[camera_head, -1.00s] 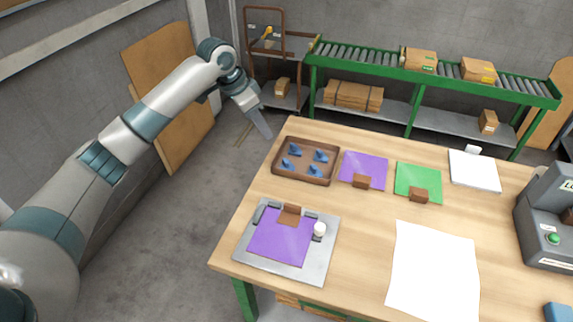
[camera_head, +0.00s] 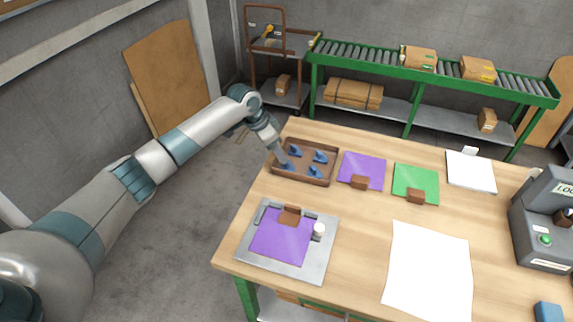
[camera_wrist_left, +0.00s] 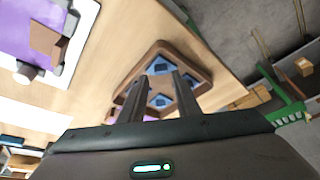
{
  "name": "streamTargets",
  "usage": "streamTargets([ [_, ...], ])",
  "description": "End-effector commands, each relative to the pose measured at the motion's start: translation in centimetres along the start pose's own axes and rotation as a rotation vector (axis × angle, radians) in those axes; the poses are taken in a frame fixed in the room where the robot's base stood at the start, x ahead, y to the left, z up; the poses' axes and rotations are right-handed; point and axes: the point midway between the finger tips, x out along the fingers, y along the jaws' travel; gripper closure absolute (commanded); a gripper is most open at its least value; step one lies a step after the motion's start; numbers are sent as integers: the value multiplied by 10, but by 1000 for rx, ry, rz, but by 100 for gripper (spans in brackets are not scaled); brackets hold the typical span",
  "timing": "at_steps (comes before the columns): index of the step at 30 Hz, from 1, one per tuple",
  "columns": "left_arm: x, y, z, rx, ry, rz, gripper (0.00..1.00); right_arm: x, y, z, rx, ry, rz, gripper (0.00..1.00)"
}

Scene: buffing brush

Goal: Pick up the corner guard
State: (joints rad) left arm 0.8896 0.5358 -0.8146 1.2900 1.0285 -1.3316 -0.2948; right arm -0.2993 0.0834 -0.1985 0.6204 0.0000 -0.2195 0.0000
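Several blue corner guards, one at the tray's far right (camera_head: 320,157) and one at its near right (camera_head: 315,172), stand in a brown tray (camera_head: 327,182) on the table's left side. My left gripper (camera_head: 284,163) reaches down over the tray's left part, close to the near-left corner guard (camera_head: 288,167), which it partly covers. In the left wrist view its two fingers (camera_wrist_left: 160,82) are apart, with blue guards around and between them. Contact cannot be told. My right gripper is in neither view.
A grey board (camera_head: 316,258) with a purple sheet, brown block and white knob lies in front. Purple (camera_head: 362,168) and green (camera_head: 416,181) sheets with brown blocks lie right of the tray. White paper (camera_head: 428,265) and a grey machine (camera_head: 545,225) are further right.

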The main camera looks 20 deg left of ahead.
Motion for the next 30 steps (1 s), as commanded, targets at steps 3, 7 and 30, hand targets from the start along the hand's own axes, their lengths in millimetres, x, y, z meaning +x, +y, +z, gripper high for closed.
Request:
streamTargets([
  [3, 0, 0, 0, 0, 0, 0, 70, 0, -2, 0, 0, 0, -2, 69],
  [7, 0, 0, 0, 0, 0, 0, 70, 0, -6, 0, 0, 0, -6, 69],
  [30, 52, -2, -4, -1, -1, 0, 70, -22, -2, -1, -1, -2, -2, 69],
])
